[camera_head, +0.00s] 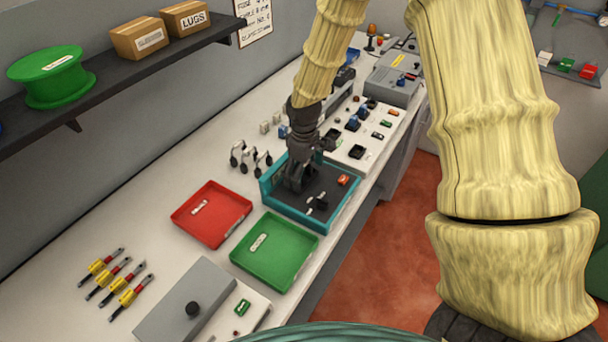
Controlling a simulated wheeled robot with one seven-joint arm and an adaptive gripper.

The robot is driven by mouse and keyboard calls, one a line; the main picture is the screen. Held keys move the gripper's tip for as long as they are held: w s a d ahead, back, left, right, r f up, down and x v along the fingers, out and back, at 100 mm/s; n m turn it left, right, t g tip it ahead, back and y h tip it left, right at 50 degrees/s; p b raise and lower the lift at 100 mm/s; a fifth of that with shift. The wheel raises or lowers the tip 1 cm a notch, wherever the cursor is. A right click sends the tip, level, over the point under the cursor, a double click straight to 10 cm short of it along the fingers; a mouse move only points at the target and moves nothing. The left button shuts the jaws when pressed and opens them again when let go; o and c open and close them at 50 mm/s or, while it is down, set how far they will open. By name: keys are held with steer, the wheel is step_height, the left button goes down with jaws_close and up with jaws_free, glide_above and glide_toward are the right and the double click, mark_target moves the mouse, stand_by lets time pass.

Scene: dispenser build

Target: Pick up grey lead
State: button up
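My gripper (294,183) points down into the teal tray (272,203), over the left part of its dark floor. Its fingers are dark against the dark floor, so I cannot tell whether they are open or shut, or whether anything is between them. A small dark and light grey piece (317,203) lies in the tray, to the right of the gripper. Several dark looped leads with pale ends (240,155) stand on the bench just left of the tray. I cannot tell which of these is the grey lead.
An orange piece (343,180) lies in the teal tray. A red tray (211,215) and a green tray (275,251) sit in front. Several yellow-handled tools (117,277) lie at lower left. A panel of small parts (360,135) is behind. A shelf (110,75) overhangs the bench.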

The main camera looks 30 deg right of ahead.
steer(key=shift+w+f, duration=0.15)
steer(key=c, duration=1.1)
steer(key=shift+o, duration=0.2)
steer(key=shift+r, duration=0.2)
